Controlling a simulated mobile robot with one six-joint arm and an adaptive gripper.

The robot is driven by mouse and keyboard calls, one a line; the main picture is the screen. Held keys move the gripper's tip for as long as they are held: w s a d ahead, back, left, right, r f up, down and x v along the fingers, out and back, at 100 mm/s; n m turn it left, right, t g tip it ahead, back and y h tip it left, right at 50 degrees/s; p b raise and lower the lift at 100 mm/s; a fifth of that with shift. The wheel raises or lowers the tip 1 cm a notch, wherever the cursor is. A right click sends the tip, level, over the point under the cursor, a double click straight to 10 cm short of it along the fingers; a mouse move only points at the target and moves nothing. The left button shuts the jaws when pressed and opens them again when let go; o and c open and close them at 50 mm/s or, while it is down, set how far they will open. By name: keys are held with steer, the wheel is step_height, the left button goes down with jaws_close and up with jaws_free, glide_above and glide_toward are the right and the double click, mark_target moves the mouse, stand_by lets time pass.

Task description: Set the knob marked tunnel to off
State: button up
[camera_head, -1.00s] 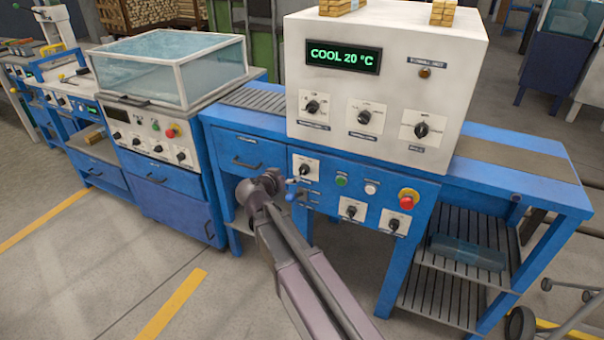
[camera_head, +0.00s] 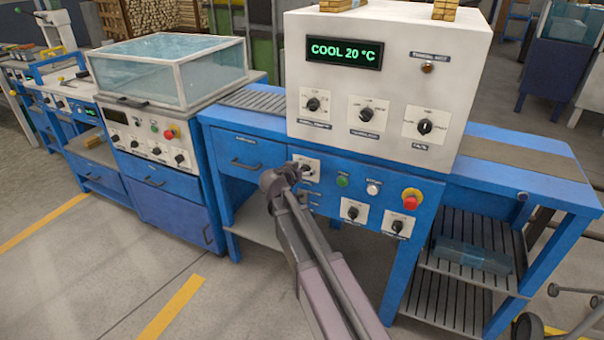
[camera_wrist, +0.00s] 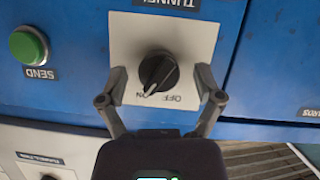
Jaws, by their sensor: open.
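The tunnel knob (camera_wrist: 158,73) is a black rotary knob on a white plate, under an upside-down TUNNEL label (camera_wrist: 172,4) in the wrist view. Its white pointer mark points to the lower left, at the ON lettering; OFF is printed to the right of that. In the head view the knob (camera_head: 307,169) is on the blue front panel. My gripper (camera_wrist: 162,82) is open, with one finger on each side of the knob and visible gaps between. In the head view my gripper (camera_head: 283,178) is just left of the knob, partly covering its plate.
A green SEND button (camera_wrist: 28,45) is beside the plate in the wrist view. A red stop button (camera_head: 411,198) and two lower knobs (camera_head: 353,213) are to the right on the panel. The white control box (camera_head: 390,70) above displays COOL 20 °C.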

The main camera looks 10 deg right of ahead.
steer(key=c, duration=1.2)
steer(key=shift+o, duration=0.2)
steer(key=shift+n, duration=0.3)
steer(key=n+h+b, duration=0.1)
steer(key=n+g+h+b, duration=0.1)
steer(key=n, duration=0.1)
steer(key=shift+w+a+f+n+h, duration=0.1)
steer(key=shift+f+n+h, duration=0.05)
steer(key=shift+n+h, duration=0.15)
steer(key=n+h+b, duration=0.1)
steer(key=n+b, duration=0.1)
steer(key=n, duration=0.1)
steer(key=shift+f+g+h, duration=0.1)
steer(key=shift+g+h, duration=0.2)
steer(key=shift+n+h+b, duration=0.4)
steer(key=shift+n, duration=0.3)
